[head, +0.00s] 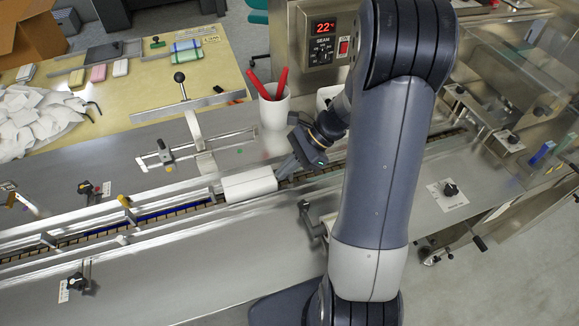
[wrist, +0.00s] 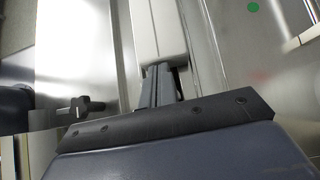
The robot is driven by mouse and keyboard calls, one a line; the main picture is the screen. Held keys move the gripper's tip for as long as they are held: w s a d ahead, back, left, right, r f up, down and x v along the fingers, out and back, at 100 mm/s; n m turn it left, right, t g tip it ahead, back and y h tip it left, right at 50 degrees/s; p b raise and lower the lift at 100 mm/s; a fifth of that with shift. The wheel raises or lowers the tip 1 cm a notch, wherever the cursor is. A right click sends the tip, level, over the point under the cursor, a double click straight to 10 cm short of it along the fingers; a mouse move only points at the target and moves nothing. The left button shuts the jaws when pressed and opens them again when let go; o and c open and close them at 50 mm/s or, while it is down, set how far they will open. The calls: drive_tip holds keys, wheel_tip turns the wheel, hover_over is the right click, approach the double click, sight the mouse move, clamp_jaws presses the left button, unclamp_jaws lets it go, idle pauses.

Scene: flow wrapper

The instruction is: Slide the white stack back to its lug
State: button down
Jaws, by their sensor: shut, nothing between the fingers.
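The white stack (head: 249,184) lies lengthwise on the conveyor channel, in the middle of the head view. My gripper (head: 287,168) is at the right end of the white stack, its shut fingers pointing down toward the channel. In the wrist view the white stack (wrist: 158,30) runs away from the fingertips (wrist: 158,72), which are at its near end; they look very close to it or touching. Nothing is held between the fingers. I cannot make out the lug against the dark chain of the channel (head: 160,212).
A bracket with a black-knobbed post (head: 190,120) stands behind the stack. Guide rails (head: 110,222) line the channel to the left. A black clamp knob (wrist: 80,108) shows left of the fingers.

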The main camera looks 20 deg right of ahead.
drive_tip(key=a, duration=0.2)
drive_tip(key=shift+a, duration=0.4)
drive_tip(key=shift+d, duration=0.1)
drive_tip(key=v, duration=1)
drive_tip(key=shift+d+r, duration=0.25)
drive_tip(key=x, duration=1.1)
drive_tip(key=shift+s, duration=0.1)
drive_tip(key=shift+d, duration=1.2)
drive_tip(key=shift+d+r, duration=0.1)
drive_tip(key=shift+d, duration=0.5)
